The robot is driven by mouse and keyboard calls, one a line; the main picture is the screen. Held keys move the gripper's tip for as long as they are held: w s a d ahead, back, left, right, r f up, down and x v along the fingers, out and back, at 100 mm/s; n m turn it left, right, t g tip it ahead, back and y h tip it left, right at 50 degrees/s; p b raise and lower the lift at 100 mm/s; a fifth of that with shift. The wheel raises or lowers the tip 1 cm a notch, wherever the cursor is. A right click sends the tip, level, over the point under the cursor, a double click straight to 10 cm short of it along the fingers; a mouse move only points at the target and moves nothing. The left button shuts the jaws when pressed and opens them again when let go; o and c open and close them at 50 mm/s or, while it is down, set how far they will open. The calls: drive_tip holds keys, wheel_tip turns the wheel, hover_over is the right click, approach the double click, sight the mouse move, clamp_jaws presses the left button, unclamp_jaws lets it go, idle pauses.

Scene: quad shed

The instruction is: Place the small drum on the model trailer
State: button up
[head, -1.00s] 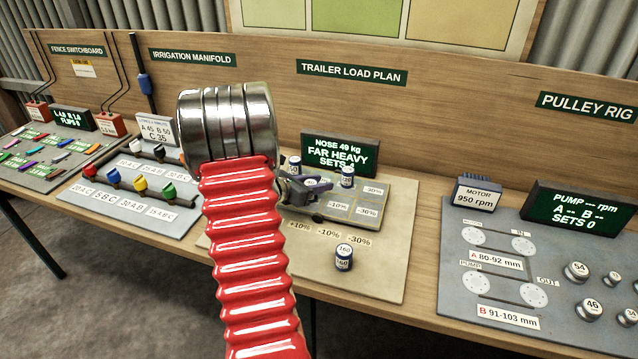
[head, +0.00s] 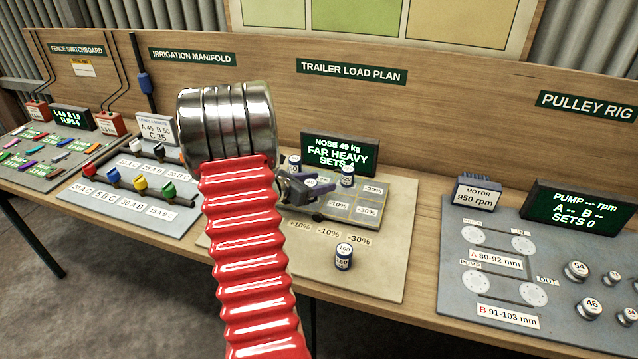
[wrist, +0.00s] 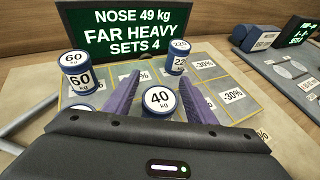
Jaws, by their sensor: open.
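The model trailer (head: 345,217) is a low grey deck with yellow-lined cells marked with percentages. Its deck also shows in the wrist view (wrist: 240,112). A small white-topped blue drum marked 40 kg (wrist: 158,102) stands upright between the purple fingers of my gripper (wrist: 157,95), over the deck area; its base is hidden by the gripper body. The fingers are open, with a gap visible on both sides of the drum. In the head view my gripper (head: 308,187) is low over the trailer's left part, partly hidden behind my red arm.
A 60 kg drum (wrist: 78,75) stands at left and a larger-numbered drum (wrist: 177,57) at the back. A 160 drum (head: 344,257) stands on the board in front. The display (head: 340,153) reads FAR HEAVY.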

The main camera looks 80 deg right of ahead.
drive_tip(key=v, duration=1.2)
idle(0.6)
drive_tip(key=w+a+r+m+t+y, duration=0.1)
drive_tip(key=w+a+r+m+t, duration=0.2)
drive_tip(key=a, duration=0.6)
drive_tip(key=w+a+r+m+t+y, duration=0.15)
drive_tip(key=w+a, duration=0.25)
drive_tip(key=a, duration=0.4)
drive_tip(key=w+a+r+m+t+y, duration=0.2)
drive_tip(key=w+a+m, duration=0.15)
drive_tip(key=a, duration=0.55)
drive_tip(key=a+r+m+t+y, duration=0.1)
drive_tip(key=a+r+t+y, duration=0.1)
drive_tip(key=a, duration=1.2)
drive_tip(key=a+r+m+t+y, duration=0.2)
drive_tip(key=a+t+y, duration=0.2)
drive_tip(key=a, duration=1)
drive_tip(key=shift+w+a+m+y, duration=0.25)
drive_tip(key=shift+w+m+y, duration=0.05)
drive_tip(key=shift+w+y, duration=0.15)
